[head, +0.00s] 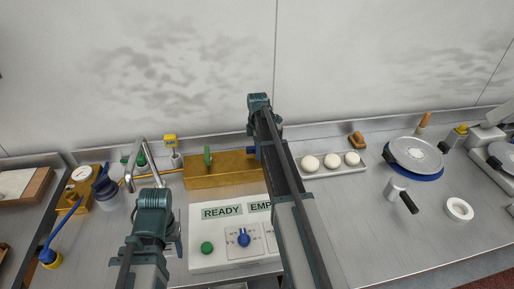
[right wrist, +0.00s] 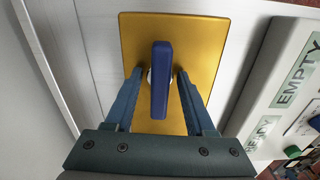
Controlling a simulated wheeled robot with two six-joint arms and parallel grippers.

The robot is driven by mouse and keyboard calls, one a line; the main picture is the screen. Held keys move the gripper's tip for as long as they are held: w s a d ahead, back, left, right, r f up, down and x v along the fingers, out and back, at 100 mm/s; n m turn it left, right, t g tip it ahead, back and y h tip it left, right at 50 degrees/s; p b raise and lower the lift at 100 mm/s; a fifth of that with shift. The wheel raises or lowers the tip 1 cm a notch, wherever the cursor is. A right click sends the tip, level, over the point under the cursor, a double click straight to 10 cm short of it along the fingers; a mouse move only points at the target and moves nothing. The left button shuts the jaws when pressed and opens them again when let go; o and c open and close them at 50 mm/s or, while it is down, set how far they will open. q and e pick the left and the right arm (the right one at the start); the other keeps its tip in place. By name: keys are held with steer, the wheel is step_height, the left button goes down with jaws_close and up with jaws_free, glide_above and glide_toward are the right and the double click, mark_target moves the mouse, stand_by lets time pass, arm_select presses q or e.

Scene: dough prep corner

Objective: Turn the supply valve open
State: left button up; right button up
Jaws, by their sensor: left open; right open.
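A brass block (head: 225,177) stands at the back of the counter with an upright green handle (head: 207,157) and a blue handle (head: 251,151) at its right end. No label tells which is the supply valve. In the right wrist view the blue handle (right wrist: 161,80) stands upright on the gold face (right wrist: 205,40). My right gripper (right wrist: 159,74) is open, one finger on each side of the handle, with gaps visible. In the head view my right gripper (head: 259,104) and arm hide part of the block. My left gripper (head: 153,200) is over the front left counter; its fingertips are hidden.
A white panel (head: 205,266) with READY and EMPTY signs, a green button (head: 207,248) and a blue knob (head: 244,238) is in front of the block. A tray (head: 315,171) of dough balls and a round blue-rimmed plate (head: 414,158) are to the right.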

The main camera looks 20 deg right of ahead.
step_height(320, 180, up, 7)
steer(key=p, duration=0.7)
steer(key=shift+r, duration=0.15)
arm_select(q)
step_height(320, 180, up, 7)
arm_select(e)
steer(key=shift+f, duration=0.2)
